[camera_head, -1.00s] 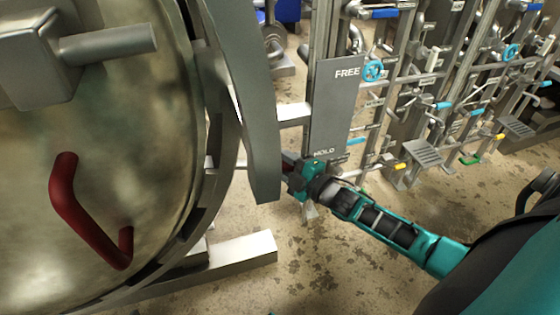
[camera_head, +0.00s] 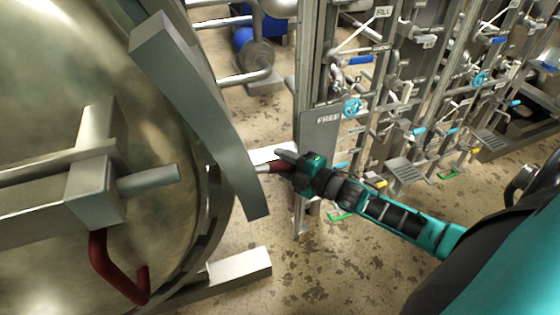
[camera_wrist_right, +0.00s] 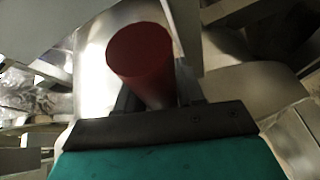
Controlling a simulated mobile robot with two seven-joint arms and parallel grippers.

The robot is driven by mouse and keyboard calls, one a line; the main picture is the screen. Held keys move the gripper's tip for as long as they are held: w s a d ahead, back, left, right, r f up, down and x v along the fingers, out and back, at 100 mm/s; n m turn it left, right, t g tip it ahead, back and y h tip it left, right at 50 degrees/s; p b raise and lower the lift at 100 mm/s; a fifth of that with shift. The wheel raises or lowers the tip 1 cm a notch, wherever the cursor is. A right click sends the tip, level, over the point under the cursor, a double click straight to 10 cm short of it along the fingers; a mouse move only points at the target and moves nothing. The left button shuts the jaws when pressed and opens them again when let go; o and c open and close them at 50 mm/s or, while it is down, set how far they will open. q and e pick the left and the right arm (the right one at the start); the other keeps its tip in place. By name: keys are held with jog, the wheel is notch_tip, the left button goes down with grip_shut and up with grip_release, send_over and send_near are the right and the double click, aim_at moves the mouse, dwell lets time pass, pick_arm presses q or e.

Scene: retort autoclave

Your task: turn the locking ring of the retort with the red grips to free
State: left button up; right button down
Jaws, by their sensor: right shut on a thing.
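The retort's round metal door (camera_head: 60,80) fills the left of the head view. A curved grey ring segment (camera_head: 195,95) runs along its right edge. My right gripper (camera_head: 282,166) is shut on a red grip (camera_head: 273,168) just right of the segment's lower part. In the right wrist view the red grip (camera_wrist_right: 142,52) stands up between the fingers, its round end toward the camera. A grey plate (camera_head: 318,135) marked FREE near its top stands just behind the gripper; its lower part is partly hidden. My left gripper is out of view.
A red bent handle (camera_head: 112,270) sits low on the door, below a grey block with a bar (camera_head: 150,180). Pipe racks with blue valve wheels (camera_head: 352,108) stand behind and right. A metal foot (camera_head: 235,272) lies on the floor. Open floor shows at the lower middle.

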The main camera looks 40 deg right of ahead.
pick_arm(q)
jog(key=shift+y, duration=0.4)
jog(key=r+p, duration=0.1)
jog(key=p, duration=0.1)
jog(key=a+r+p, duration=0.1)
jog(key=p, duration=0.1)
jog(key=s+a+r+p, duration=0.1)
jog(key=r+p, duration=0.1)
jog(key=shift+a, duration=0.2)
pick_arm(e)
notch_tip(320, 180, up, 8)
jog(key=d+n, duration=0.1)
jog(key=shift+w+d+r, duration=0.15)
jog(key=shift+w+r, duration=0.05)
jog(key=shift+r, duration=0.05)
jog(key=c, duration=1.1)
grip_release()
jog(key=shift+o, duration=1.4)
jog(key=shift+s+r, duration=0.1)
jog(key=shift+s, duration=0.05)
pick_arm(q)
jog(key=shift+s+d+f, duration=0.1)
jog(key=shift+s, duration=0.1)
pick_arm(e)
jog(key=shift+o, duration=0.2)
jog(key=shift+s, duration=0.1)
